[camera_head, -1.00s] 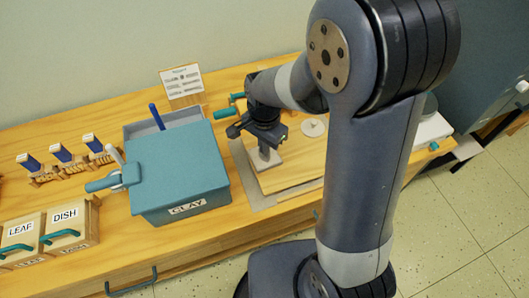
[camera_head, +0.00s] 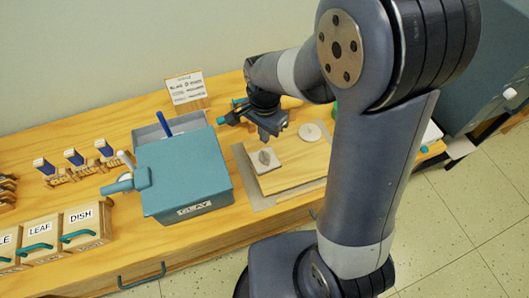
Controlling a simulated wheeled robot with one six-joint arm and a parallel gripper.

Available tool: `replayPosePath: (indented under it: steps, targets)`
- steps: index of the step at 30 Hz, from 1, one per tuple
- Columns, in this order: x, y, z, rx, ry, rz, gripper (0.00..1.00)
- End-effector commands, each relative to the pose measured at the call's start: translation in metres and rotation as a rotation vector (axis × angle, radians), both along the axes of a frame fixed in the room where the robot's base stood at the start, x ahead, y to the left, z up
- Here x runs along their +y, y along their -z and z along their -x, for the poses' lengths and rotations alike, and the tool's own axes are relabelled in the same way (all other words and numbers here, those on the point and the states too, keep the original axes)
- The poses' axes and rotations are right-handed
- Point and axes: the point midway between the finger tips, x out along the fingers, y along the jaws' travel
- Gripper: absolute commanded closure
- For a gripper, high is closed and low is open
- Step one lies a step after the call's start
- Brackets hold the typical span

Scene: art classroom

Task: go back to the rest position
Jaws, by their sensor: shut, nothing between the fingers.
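My gripper (camera_head: 270,138) points down, shut and empty, above the far part of the wooden board (camera_head: 295,172). My arm reaches to it from the right side of the picture. A small pale square slab (camera_head: 258,166) lies on the board just below my gripper, apart from it. A darker leaf-shaped mark (camera_head: 265,156) shows on the slab; I cannot tell whether it is a print or a separate piece.
A teal CLAY box (camera_head: 185,172) stands left of the board, with a grey tray (camera_head: 150,135) behind it. Stamps (camera_head: 75,160), labelled boxes (camera_head: 85,222) and a sign (camera_head: 186,90) stand around.

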Motion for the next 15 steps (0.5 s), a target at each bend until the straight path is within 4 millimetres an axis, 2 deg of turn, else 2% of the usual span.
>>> replayPosePath:
  steps: [2,15]
  targets:
    - [0.0001,-0.0069,-0.0001,0.0,0.0,0.0,1.0]
    - [0.0,-0.0014,0.0,0.001,0.0,0.001,1.0]
